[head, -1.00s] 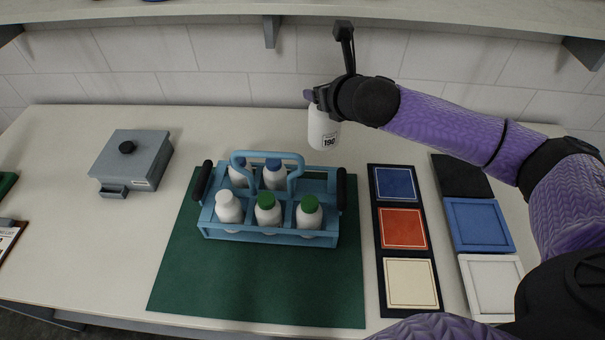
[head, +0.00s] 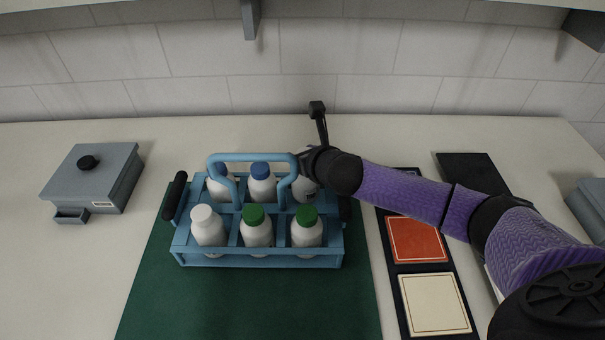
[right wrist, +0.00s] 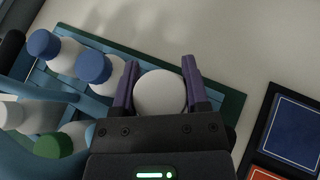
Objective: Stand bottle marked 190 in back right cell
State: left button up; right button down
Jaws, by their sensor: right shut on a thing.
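A blue carrier (head: 258,259) with cells in two rows and a raised handle stands on a green mat. My right gripper (head: 304,168) is shut on a white bottle (head: 305,189) at the carrier's back right cell. In the right wrist view the bottle's white top (right wrist: 160,92) sits between the two purple fingers (right wrist: 161,85). The bottle looks upright and low in the cell; whether it touches the cell floor is hidden. Its marking is mostly hidden by the gripper and handle. My left gripper is not in view.
Two blue-capped bottles (head: 262,186) fill the back left and middle cells. A white-capped bottle (head: 208,228) and two green-capped ones (head: 306,230) fill the front row. The carrier handle (head: 243,159) rises close left of my gripper. A grey box (head: 95,180) stands left.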

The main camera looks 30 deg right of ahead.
aim_at(303, 190)
notch_tip(303, 190, down, 4)
jog(key=shift+f+b, duration=0.1)
jog(key=shift+b, duration=0.6)
jog(key=shift+r, duration=0.2)
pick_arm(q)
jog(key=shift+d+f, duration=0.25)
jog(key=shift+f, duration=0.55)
pick_arm(e)
jog(key=shift+f, duration=0.1)
jog(key=shift+c, duration=1.8)
grip_release()
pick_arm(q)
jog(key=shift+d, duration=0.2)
